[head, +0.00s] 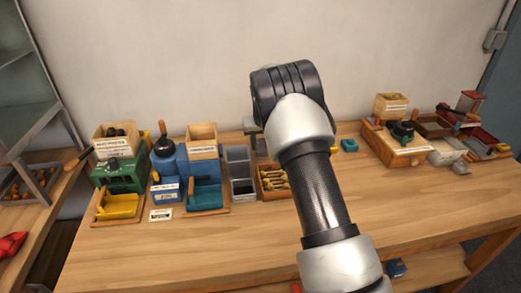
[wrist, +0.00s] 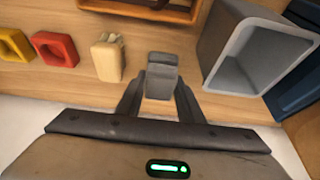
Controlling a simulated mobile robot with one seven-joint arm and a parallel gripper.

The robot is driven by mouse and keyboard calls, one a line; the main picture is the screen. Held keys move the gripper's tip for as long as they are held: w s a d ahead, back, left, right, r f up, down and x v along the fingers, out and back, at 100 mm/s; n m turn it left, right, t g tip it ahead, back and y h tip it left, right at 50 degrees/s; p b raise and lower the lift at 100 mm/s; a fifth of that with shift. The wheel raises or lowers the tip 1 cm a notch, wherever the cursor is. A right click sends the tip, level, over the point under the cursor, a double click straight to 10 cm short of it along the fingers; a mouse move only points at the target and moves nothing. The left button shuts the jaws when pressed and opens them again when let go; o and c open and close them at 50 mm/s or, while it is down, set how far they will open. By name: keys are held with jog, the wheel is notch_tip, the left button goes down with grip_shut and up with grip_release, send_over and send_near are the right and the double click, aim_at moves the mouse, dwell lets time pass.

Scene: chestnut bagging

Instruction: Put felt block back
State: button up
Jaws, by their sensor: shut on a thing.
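A small grey block (wrist: 161,76), which looks like the felt block, sits between the two fingers of my gripper (wrist: 158,96) in the wrist view. The gripper is shut on it. The block is over bare wood of the table; I cannot tell whether it touches the surface. In the head view my arm covers the middle of the table, and the block cannot be made out there. The block's home place is not clearly identifiable in these frames.
In the wrist view a grey bin (wrist: 218,62) stands close to the right of the block. A cream object (wrist: 108,60), a red ring (wrist: 38,40) and a yellow ring lie left. A wooden tray (wrist: 120,8) is above. The table front (head: 200,245) is clear in the head view.

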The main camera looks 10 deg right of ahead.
jog(key=shift+f, duration=1.2)
jog(key=shift+f, duration=0.25)
jog(key=o, duration=1.1)
jog(key=shift+c, duration=0.2)
jog(key=shift+r, duration=0.1)
